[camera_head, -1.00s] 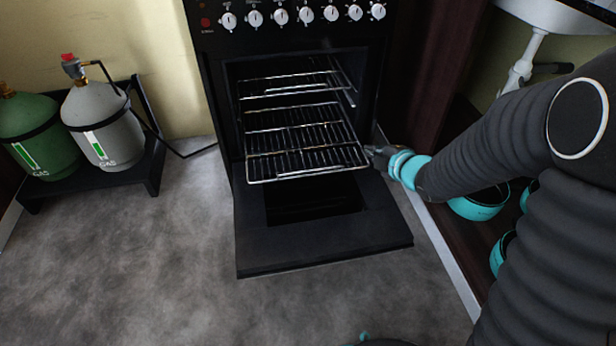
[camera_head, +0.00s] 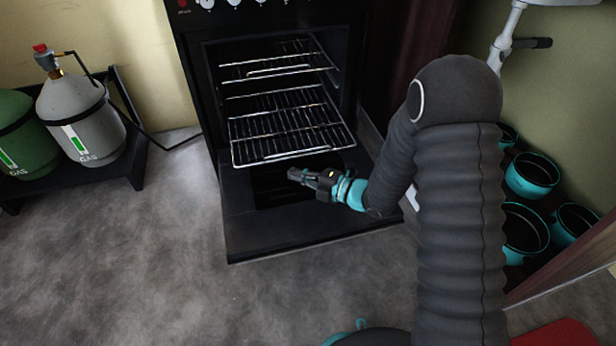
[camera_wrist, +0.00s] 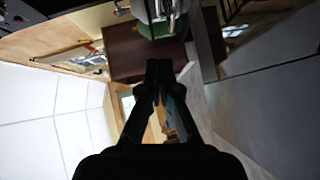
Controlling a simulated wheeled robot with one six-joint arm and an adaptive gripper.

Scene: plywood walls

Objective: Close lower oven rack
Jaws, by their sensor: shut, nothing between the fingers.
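The lower oven rack (camera_head: 288,130), a silver wire grid, is slid partly out of the black oven (camera_head: 195,95) in the head view. The oven door (camera_head: 265,232) is folded down flat below it. My gripper (camera_head: 292,174) is shut and empty. It is in front of the rack's front edge, above the open door, with its tip pointing left; I cannot tell whether it touches the rack. In the wrist view my gripper (camera_wrist: 158,68) shows its fingers together, and the lower rack cannot be made out there.
An upper wire rack (camera_head: 278,66) sits above the lower one. A grey gas cylinder (camera_head: 85,115) and a green one (camera_head: 18,135) stand on a black stand at left. Several teal-rimmed pots (camera_head: 530,175) are at right. The grey floor (camera_head: 150,260) at front left is clear.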

